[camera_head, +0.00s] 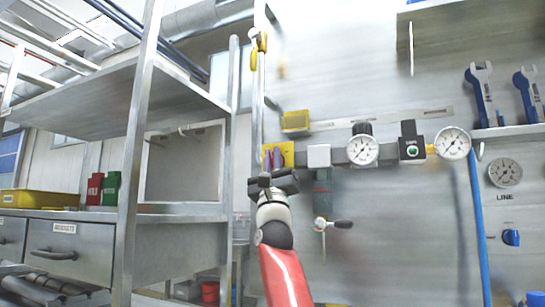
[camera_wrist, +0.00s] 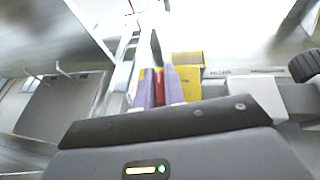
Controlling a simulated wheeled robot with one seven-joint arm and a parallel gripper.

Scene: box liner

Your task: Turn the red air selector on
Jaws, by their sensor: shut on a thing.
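My gripper (camera_head: 272,159) is at the left end of the air line on the wall panel, in front of a yellow plate (camera_head: 289,149). In the wrist view my gripper (camera_wrist: 159,84) shows two purple fingers closed on a narrow red piece, the red air selector (camera_wrist: 158,88). The yellow plate (camera_wrist: 188,72) is right behind it in that view. In the head view the fingers and wrist hide most of the selector, so its angle cannot be told.
Right of my gripper, the air line carries a gauge (camera_head: 362,150), a black block (camera_head: 411,142) and another gauge (camera_head: 453,143). A lever valve (camera_head: 333,224) hangs below. A metal shelf frame (camera_head: 137,150) stands left. A blue knob (camera_head: 511,238) is far right.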

